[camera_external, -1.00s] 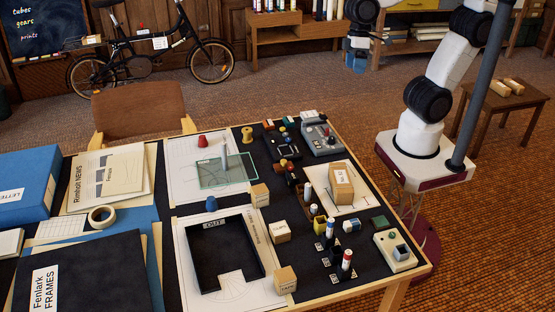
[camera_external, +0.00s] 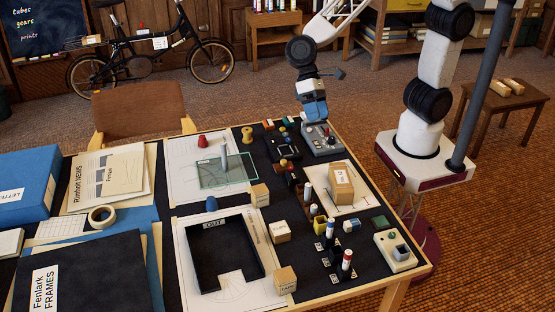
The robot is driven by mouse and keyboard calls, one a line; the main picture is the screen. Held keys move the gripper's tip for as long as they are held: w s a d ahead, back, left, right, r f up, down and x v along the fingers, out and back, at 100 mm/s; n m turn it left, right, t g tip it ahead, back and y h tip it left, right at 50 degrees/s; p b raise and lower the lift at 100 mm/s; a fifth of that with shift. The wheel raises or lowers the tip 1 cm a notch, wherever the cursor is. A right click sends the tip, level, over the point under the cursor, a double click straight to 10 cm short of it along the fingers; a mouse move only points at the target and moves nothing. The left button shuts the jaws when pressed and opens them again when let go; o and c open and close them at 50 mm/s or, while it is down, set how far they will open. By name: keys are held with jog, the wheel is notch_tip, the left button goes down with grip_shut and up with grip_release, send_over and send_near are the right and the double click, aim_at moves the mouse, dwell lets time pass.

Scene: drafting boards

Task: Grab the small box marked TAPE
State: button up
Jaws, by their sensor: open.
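Several small tan cardboard boxes with white labels stand on the dark table. One is beside the drawing sheet (camera_external: 261,195), one is right of the black OUT tray (camera_external: 280,231), and one is at the front edge (camera_external: 285,280). A larger tan box (camera_external: 341,186) stands on a white sheet at the right. The lettering is too small to tell which is marked TAPE. My gripper (camera_external: 314,117) is open and empty, above the grey device at the table's far right corner, well apart from the small boxes.
Upright markers (camera_external: 345,262) in dark stands, a yellow cup (camera_external: 319,224) and a blue knob (camera_external: 211,204) stand near the boxes. A grey device (camera_external: 321,138) is under my gripper. The black OUT tray (camera_external: 190,255) has a bare floor.

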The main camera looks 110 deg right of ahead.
jog(key=w+a+f+m+g+y, duration=0.1)
jog(key=w+a+f+m+y, duration=0.3)
jog(key=w+a+f, duration=0.9)
jog(key=m+y, duration=0.2)
jog(key=m, duration=0.4)
send_near(282, 269)
jog(key=shift+t, duration=0.4)
jog(key=x, duration=0.4)
jog(key=shift+s+a+f, duration=0.15)
jog(key=shift+f, duration=0.35)
jog(key=shift+x, duration=1.3)
jog(key=shift+x, duration=2.55)
jog(key=shift+s, duration=0.2)
